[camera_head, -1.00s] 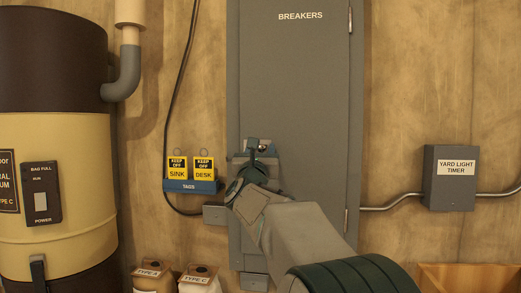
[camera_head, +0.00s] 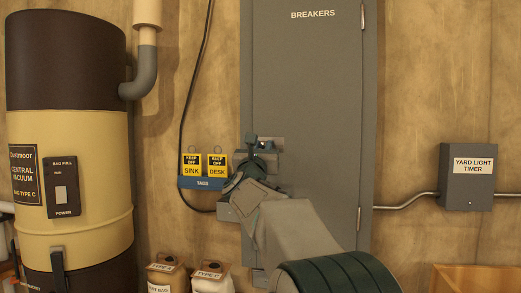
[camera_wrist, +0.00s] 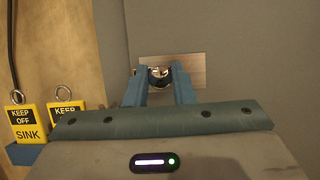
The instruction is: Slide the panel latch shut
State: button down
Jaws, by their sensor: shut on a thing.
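The grey breaker panel (camera_head: 318,90) fills the middle of the head view, its door lettered BREAKERS. Its latch plate (camera_head: 275,143) is on the left part of the door. In the wrist view the pale metal latch plate (camera_wrist: 190,66) lies just beyond my fingers, with a shiny knob (camera_wrist: 156,72) near its left end. My gripper (camera_head: 251,143) is at the latch, and its two blue fingers (camera_wrist: 158,85) are shut on the knob from both sides. The fingers hide part of the knob and plate, and I cannot tell how far the bolt reaches.
A blue tag holder (camera_head: 203,183) with yellow KEEP OFF tags hangs close left of my gripper. A cable runs down behind it. A vacuum canister (camera_head: 75,150) stands at far left, a timer box (camera_head: 467,190) at right. Bags (camera_head: 210,280) stand below.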

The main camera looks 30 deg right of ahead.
jog(key=c, duration=1.6)
grip_release()
jog(key=shift+a, duration=0.15)
jog(key=o, duration=0.4)
jog(key=shift+w+a, duration=0.1)
jog(key=shift+w, duration=0.05)
jog(key=shift+c, duration=0.2)
jog(key=shift+f, duration=0.1)
jog(key=b+v, duration=0.6)
jog(key=v, duration=0.7)
jog(key=shift+s+a+f, duration=0.15)
jog(key=shift+s, duration=0.2)
